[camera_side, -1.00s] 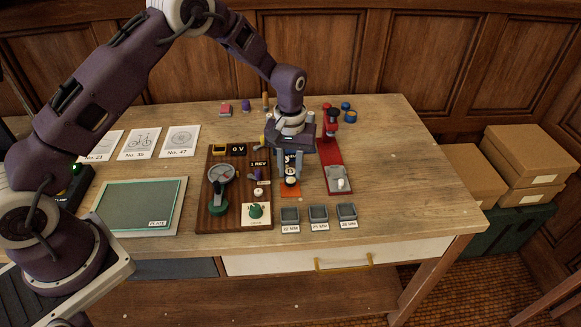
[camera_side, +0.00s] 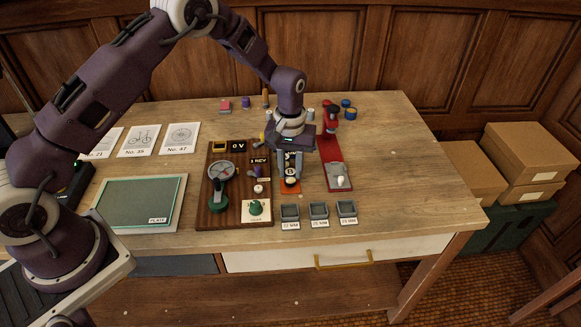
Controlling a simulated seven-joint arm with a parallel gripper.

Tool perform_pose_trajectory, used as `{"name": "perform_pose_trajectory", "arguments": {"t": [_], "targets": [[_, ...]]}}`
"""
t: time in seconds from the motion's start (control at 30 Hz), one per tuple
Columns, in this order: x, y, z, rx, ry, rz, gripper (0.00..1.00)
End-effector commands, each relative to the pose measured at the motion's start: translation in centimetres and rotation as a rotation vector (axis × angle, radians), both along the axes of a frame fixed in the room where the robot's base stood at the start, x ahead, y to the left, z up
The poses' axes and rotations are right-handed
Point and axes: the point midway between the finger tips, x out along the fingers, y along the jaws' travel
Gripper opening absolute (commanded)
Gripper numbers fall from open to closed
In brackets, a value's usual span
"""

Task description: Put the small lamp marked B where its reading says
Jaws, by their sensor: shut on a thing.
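My gripper (camera_side: 290,177) points down over the orange pad (camera_side: 291,188) and is shut on the small lamp marked B (camera_side: 290,170). The black letter B shows on a white patch between the fingers. The fingers hide the lamp's sides, and I cannot tell whether its foot touches the pad. Left of it is a brown wooden board (camera_side: 233,213) with a round dial (camera_side: 221,170), a display reading 0 V (camera_side: 237,146) and a label reading 1 REV (camera_side: 259,161). Three grey trays stand in front: left (camera_side: 290,213), middle (camera_side: 319,211), right (camera_side: 347,208), with small MM labels.
A red stand (camera_side: 332,145) with a grey base holding a white piece (camera_side: 340,181) is close on the right. A green plate (camera_side: 140,205) and picture cards (camera_side: 180,137) lie left. Small items, including a purple one (camera_side: 245,102), stand behind. The table's right side is clear.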

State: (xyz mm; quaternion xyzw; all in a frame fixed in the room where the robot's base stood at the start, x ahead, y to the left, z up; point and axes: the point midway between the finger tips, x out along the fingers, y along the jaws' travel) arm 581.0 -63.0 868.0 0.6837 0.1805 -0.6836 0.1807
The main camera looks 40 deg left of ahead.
Motion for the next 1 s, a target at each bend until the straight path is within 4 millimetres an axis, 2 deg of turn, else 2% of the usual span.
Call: {"name": "perform_pose_trajectory", "arguments": {"t": [0.37, 0.4, 0.5, 0.73, 0.8, 0.83, 1.0], "targets": [[0.04, 0.0, -0.66, 0.0, -0.001, 0.0, 0.0], [0.04, 0.0, -0.66, 0.0, -0.001, 0.0, 0.3], [0.02, 0.0, -0.66, 0.0, -0.001, 0.0, 0.5], [0.01, 0.0, -0.66, 0.0, 0.0, 0.0, 0.52], [0.01, 0.0, -0.66, 0.0, 0.0, 0.0, 0.64], [0.01, 0.0, -0.66, 0.0, 0.0, 0.0, 0.66], [0.01, 0.0, -0.66, 0.0, 0.0, 0.0, 0.66]]}}
